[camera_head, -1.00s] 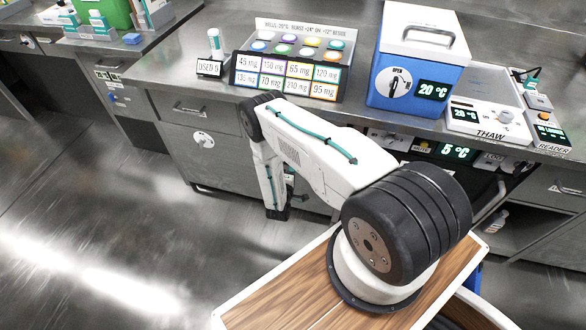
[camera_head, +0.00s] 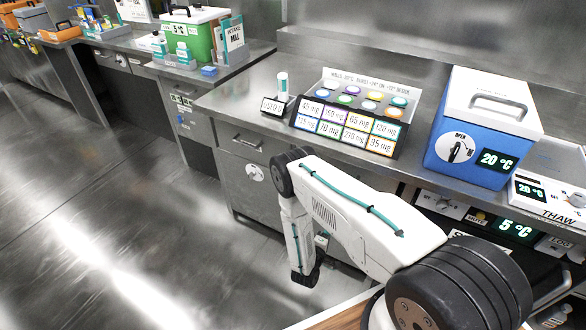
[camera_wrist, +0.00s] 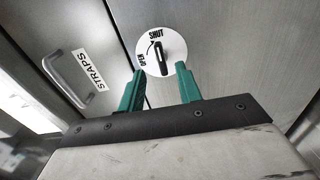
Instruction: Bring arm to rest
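My arm (camera_head: 355,205) reaches out from my base in the head view, with its forearm bent down in front of the counter. My gripper (camera_wrist: 161,78) shows in the wrist view with its two green fingers apart and nothing between them. It points toward a cabinet front with a round white dial (camera_wrist: 161,55) marked SHUT and OPEN, whose black handle shows between and beyond the fingertips. In the head view the gripper end (camera_head: 305,275) hangs low, and its fingers cannot be made out there.
The steel counter (camera_head: 245,97) holds a rack of labelled mg wells (camera_head: 345,130), a white-capped tube (camera_head: 282,87), a blue cooler (camera_head: 485,130) reading 20 °C and a thaw unit (camera_head: 550,200). A drawer labelled STRAPS (camera_wrist: 75,80) is near the gripper. Open floor (camera_head: 120,220) lies left.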

